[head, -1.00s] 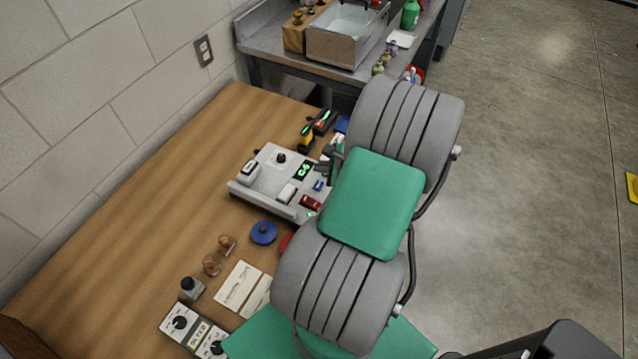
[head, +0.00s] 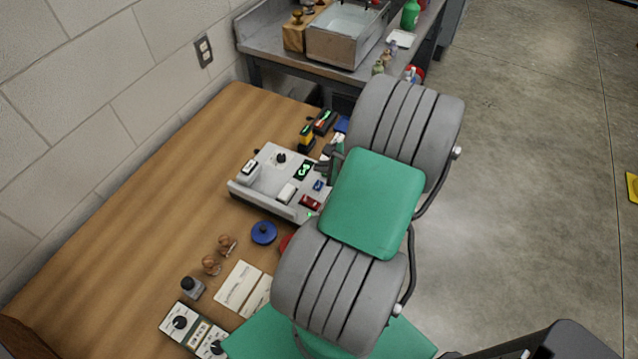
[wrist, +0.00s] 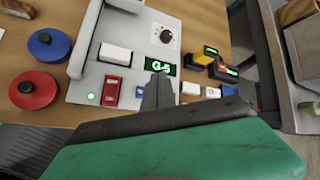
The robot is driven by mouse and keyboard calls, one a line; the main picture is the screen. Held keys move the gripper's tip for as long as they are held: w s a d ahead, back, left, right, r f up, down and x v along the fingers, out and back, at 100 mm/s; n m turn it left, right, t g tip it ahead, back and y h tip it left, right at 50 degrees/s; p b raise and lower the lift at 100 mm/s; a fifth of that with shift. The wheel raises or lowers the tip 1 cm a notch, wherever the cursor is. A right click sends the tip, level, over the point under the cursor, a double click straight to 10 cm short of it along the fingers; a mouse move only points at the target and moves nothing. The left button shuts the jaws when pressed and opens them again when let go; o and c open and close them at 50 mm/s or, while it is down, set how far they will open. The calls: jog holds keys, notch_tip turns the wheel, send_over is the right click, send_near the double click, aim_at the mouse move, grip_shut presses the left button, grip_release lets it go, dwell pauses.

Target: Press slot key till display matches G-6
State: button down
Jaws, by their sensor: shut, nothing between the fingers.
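A grey console (head: 262,190) sits on the wooden table; it also shows in the wrist view (wrist: 88,72). Its green display (wrist: 160,67) appears to read G-5 in the wrist view, though the last digit is small; in the head view the display (head: 304,170) is too blurred to read. The console carries a white key (wrist: 115,52), a red key (wrist: 111,91), a blue key (wrist: 140,92) and a dial (wrist: 166,36). I cannot read which is the slot key. My gripper (wrist: 158,88) is shut and empty, its tips over the console just below the display.
Blue (wrist: 50,44) and red (wrist: 33,89) round knobs stand left of the console. Yellow-black and black-red devices (wrist: 203,57) stand on its right. Cards (head: 238,286), stamps and a dial box (head: 181,322) lie nearer. A metal bench (head: 275,50) stands behind.

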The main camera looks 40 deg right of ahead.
dwell(0.8)
jog(key=w+a+r+n+g+y, duration=0.1)
jog(key=w+a+r+n+g, duration=0.25)
jog(key=a+r+n, duration=0.45)
jog(key=s+a+r+n, duration=0.3)
jog(key=a+r+n, duration=0.3)
jog(key=a+n, duration=0.3)
jog(key=s+a+r+n+g+h, duration=0.1)
jog(key=s+a+r+n, duration=0.2)
jog(key=a+r+n, duration=0.4)
jog(key=a+n, duration=0.2)
jog(key=a, duration=0.1)
jog(key=shift+s+n, duration=0.4)
jog(key=shift+a, duration=0.1)
